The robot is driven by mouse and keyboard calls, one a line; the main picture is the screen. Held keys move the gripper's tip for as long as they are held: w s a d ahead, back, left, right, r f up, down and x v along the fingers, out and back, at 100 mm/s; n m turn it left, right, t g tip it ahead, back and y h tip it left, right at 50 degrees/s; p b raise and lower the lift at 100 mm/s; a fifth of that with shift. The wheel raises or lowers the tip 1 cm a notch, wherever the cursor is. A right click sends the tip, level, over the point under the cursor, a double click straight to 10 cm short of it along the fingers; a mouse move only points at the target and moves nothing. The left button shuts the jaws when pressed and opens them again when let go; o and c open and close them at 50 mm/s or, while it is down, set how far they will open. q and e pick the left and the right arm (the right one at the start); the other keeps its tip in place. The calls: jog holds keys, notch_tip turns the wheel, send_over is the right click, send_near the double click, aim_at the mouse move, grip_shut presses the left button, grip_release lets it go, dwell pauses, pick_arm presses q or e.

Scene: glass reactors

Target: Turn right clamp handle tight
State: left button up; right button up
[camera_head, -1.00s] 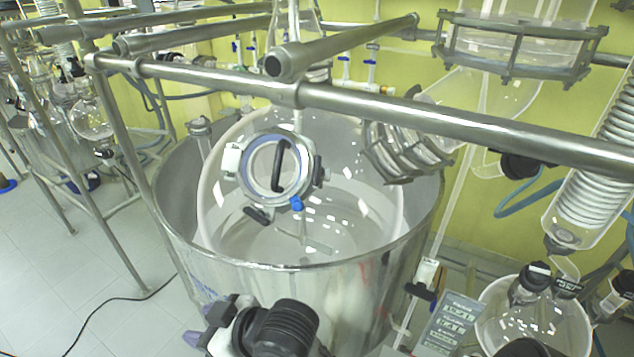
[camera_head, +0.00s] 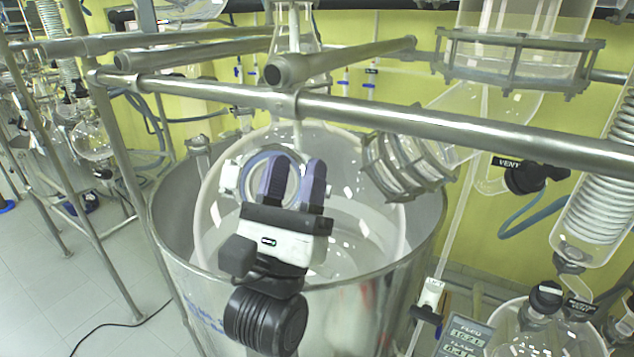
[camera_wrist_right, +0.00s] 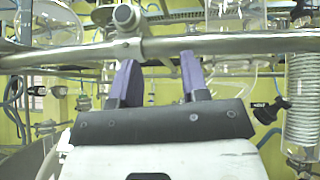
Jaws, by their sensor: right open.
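The round reactor lid (camera_head: 224,203) shows only in part in the head view, behind my right gripper. A white clamp (camera_head: 230,178) is visible on its left edge. The right clamp handle and the lid's black grip are hidden behind my gripper. My right gripper (camera_head: 294,170) is open, its two purple fingers pointing up in front of the lid's right half. I see nothing between the fingers. In the right wrist view the open fingers (camera_wrist_right: 158,68) point up towards a metal rail, and no clamp handle can be made out. My left gripper is not in view.
A thick metal rail (camera_head: 400,118) crosses above the lid, with a shorter bar (camera_head: 340,62) jutting forward. The large steel vessel (camera_head: 180,235) surrounds the glass reactor. A flanged glass pipe (camera_head: 405,165) is at the right. A small display (camera_head: 465,335) is lower right.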

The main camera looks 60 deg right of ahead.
jog(key=w+d+f+y, duration=0.2)
jog(key=d+f+y, duration=0.1)
jog(key=f+y, duration=0.25)
jog(key=w+d+f+y, duration=0.1)
jog(key=d+f+y, duration=0.2)
jog(key=f+y, duration=0.3)
jog(key=shift+h, duration=0.55)
jog(key=p+x, duration=0.1)
jog(key=x, duration=0.3)
jog(key=p+x, duration=0.1)
jog(key=x, duration=0.3)
jog(key=f+p+x, duration=0.1)
jog(key=p+x, duration=0.1)
jog(key=x, duration=0.3)
jog(key=shift+w+f, duration=0.1)
jog(key=shift+w, duration=0.1)
jog(key=shift+d, duration=0.1)
jog(key=c, duration=0.7)
